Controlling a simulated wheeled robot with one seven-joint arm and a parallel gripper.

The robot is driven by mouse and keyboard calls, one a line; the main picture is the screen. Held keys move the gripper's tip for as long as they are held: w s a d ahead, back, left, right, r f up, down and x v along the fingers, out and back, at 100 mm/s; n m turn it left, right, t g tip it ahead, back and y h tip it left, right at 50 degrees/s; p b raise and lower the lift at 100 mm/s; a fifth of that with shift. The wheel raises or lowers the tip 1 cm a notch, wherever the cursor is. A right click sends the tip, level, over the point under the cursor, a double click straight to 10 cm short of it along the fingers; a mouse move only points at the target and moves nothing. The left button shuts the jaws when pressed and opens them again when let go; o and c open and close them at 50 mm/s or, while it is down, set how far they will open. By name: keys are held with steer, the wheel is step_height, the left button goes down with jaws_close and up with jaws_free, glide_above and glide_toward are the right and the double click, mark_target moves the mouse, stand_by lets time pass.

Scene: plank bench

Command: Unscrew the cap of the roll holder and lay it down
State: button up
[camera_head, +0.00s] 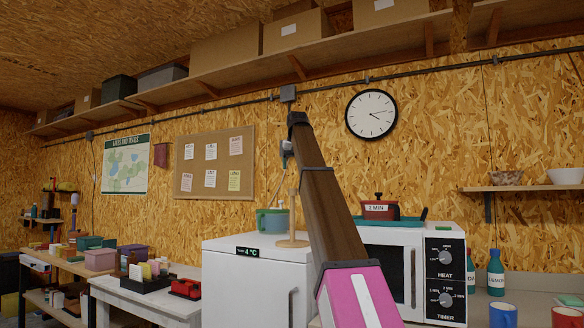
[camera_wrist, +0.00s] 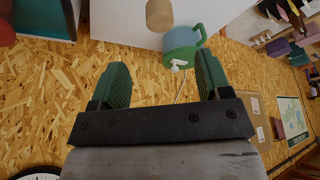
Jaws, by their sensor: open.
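The roll holder (camera_head: 292,242) is pale wood, a round base with a thin upright post, standing on the white fridge. I cannot make out its cap as a separate part. In the wrist view a blurred wooden piece (camera_wrist: 159,15) at the top edge is probably part of the holder; which part I cannot tell. My gripper (camera_wrist: 163,68) shows two green fingers spread wide with nothing held between them. It is well away from the holder. In the head view my brown arm rises in front of the fridge and microwave, and the fingers cannot be made out.
The white fridge (camera_head: 258,280) adjoins a microwave (camera_head: 392,265) carrying a red pot (camera_head: 379,208) on a teal tray. A long shelf (camera_head: 350,45) with boxes runs overhead.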

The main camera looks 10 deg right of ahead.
mark_target(293, 192)
steer(key=x, duration=1)
steer(key=shift+w+f, duration=0.25)
steer(key=shift+f, duration=0.1)
steer(key=c, duration=1.1)
steer(key=shift+n+y, duration=0.6)
steer(key=shift+n, duration=0.9)
steer(key=shift+n+y, duration=0.4)
steer(key=shift+n, duration=0.8)
steer(key=shift+g, duration=0.3)
steer(key=shift+n+g+y, duration=0.3)
steer(key=shift+n+y, duration=0.2)
steer(key=shift+n, duration=1.2)
